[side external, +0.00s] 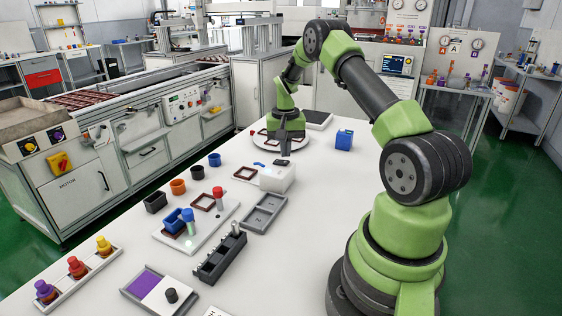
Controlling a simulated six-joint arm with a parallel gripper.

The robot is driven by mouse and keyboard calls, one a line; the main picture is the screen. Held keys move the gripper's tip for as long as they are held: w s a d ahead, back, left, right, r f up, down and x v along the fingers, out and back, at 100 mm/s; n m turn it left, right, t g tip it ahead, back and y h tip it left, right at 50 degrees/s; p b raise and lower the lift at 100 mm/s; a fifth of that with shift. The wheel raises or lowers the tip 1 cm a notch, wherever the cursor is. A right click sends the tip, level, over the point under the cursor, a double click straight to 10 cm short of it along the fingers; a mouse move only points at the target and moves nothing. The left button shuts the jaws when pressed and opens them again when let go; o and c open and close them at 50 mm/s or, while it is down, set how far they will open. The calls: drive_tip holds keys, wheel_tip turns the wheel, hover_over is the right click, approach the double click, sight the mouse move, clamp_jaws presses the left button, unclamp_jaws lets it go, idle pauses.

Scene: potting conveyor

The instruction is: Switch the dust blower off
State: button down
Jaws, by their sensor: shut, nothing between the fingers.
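My gripper (285,150) points down at the far part of the white table, over or just beside a round white plate (301,145). Its fingers look shut with nothing between them. No part in view is clearly labelled as the dust blower. A white box (277,179) stands nearer the camera than my gripper, with small blue pieces (260,164) beside it. I cannot tell whether either belongs to the blower, or any switch's state.
A grey tray (264,213), a dark rack (220,258), a white board with a blue cup (174,221) and several small pots lie on the near table. A blue block (344,140) stands right of my gripper. A conveyor cabinet with a red-yellow switch (60,163) stands left.

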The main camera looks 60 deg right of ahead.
sight(285, 162)
drive_tip(key=shift+f, duration=1.05)
idle(0.4)
drive_tip(key=shift+r, duration=3.55)
drive_tip(key=s+a+r+n+t, duration=0.2)
drive_tip(key=a+r+n+t, duration=0.2)
drive_tip(key=a+r, duration=1.35)
drive_tip(key=s+a+n+t+y, duration=0.2)
drive_tip(key=s+a+n+t, duration=0.1)
drive_tip(key=s+a, duration=0.9)
drive_tip(key=shift+s+a+r+n, duration=0.15)
drive_tip(key=shift+s+r+n, duration=0.15)
drive_tip(key=shift+s+n, duration=0.35)
